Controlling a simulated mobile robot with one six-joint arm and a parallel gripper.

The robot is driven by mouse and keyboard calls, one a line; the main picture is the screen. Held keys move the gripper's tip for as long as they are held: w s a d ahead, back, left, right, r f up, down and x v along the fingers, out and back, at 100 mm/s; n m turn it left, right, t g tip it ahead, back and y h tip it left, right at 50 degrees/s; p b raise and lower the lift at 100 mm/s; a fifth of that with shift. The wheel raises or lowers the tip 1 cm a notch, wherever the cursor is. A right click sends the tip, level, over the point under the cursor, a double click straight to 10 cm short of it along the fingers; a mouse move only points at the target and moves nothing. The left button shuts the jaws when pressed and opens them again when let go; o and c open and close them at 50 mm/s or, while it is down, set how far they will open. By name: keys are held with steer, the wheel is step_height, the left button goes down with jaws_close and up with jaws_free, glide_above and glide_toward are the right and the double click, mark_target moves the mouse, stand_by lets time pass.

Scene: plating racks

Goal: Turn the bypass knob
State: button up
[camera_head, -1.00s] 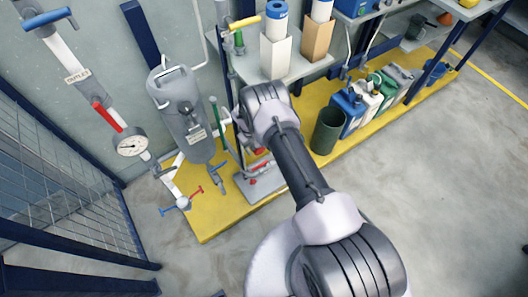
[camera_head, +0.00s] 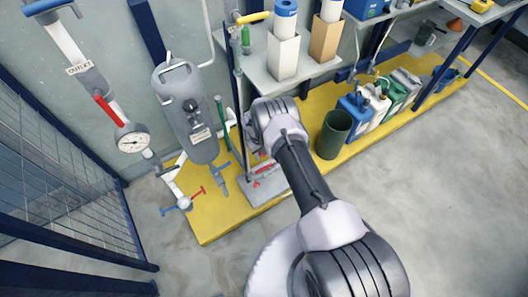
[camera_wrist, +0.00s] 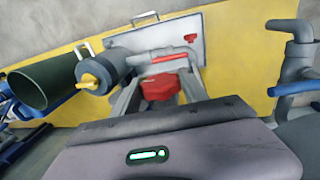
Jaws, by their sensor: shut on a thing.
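In the wrist view, a red knob (camera_wrist: 160,87) sits between the two grey fingers of my gripper (camera_wrist: 161,93), which is shut on it. No label is readable on it, so I cannot tell by name that it is the bypass knob. Just beyond it are a red handle (camera_wrist: 156,58) and a small red knob (camera_wrist: 191,38) on a pale panel (camera_wrist: 175,28). In the head view my arm covers the gripper; red parts (camera_head: 264,170) show beside my wrist, above a grey plate (camera_head: 264,192).
A grey cylinder with a yellow knob (camera_wrist: 89,79) is close at left in the wrist view, near a dark green bin (camera_wrist: 45,83). A grey pipe with a blue handle (camera_wrist: 292,88) is at right. The head view shows a grey tank (camera_head: 190,110) and open floor (camera_head: 440,200).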

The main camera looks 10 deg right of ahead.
steer(key=y, duration=0.1)
steer(key=g+y, duration=0.1)
steer(key=shift+d+y, duration=0.25)
steer(key=shift+y, duration=0.15)
steer(key=shift+a+y, duration=0.1)
steer(key=shift+y, duration=0.7)
steer(key=o, duration=1.4)
steer(key=shift+c, duration=0.2)
